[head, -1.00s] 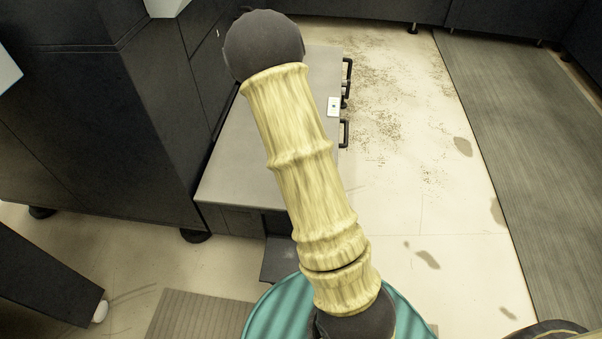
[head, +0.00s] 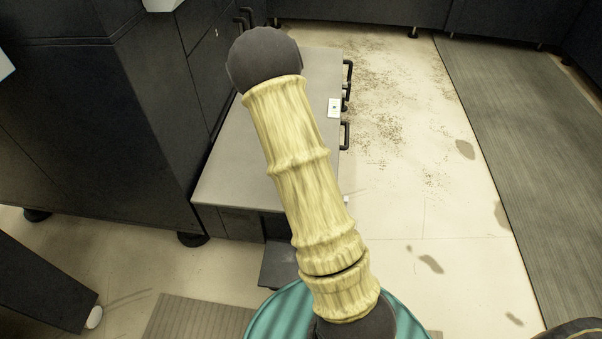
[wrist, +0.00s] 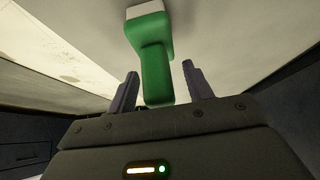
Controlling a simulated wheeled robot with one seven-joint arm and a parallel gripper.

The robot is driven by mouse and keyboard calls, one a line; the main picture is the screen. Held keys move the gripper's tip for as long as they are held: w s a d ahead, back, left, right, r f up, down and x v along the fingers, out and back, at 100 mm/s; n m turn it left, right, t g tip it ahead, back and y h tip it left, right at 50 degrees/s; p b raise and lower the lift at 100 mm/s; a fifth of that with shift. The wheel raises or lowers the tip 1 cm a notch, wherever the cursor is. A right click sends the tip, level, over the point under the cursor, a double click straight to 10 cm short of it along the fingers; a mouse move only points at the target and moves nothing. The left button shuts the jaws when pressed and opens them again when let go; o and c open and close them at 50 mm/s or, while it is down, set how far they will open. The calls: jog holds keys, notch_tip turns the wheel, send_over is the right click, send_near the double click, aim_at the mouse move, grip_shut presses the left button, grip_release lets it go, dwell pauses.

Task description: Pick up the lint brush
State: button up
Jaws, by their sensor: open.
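The lint brush (wrist: 155,62) shows in the wrist view as a green handle with a white part at its far end. It lies on a pale grey surface, with the handle pointing toward my gripper (wrist: 158,88). My gripper is open, and the handle's near end appears between its two dark fingers, with a gap visible on each side. I cannot tell whether the fingers are level with the handle. In the head view my arm hides the brush and the gripper.
A grey-topped cabinet (head: 240,182) with black handles stands under my arm. A tall dark cabinet (head: 95,120) is close on its left. Open stained floor (head: 400,200) and a grey mat (head: 530,150) lie to the right.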

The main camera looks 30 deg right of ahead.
grip_shut()
notch_tip(320, 180, up, 10)
jog(key=p, duration=0.5)
dwell(0.8)
jog(key=s+a+f+n+t+y+p, duration=0.1)
jog(key=a+n+y+p, duration=0.15)
jog(key=a, duration=0.55)
jog(key=s+a+n+y+p, duration=0.1)
jog(key=s+a+n+p, duration=0.2)
jog(key=a, duration=0.5)
notch_tip(320, 180, up, 27)
jog(key=n+p, duration=0.1)
jog(key=p, duration=3.6)
jog(key=shift+s+d+r, duration=0.15)
jog(key=shift+s+r, duration=0.05)
jog(key=shift+s, duration=0.15)
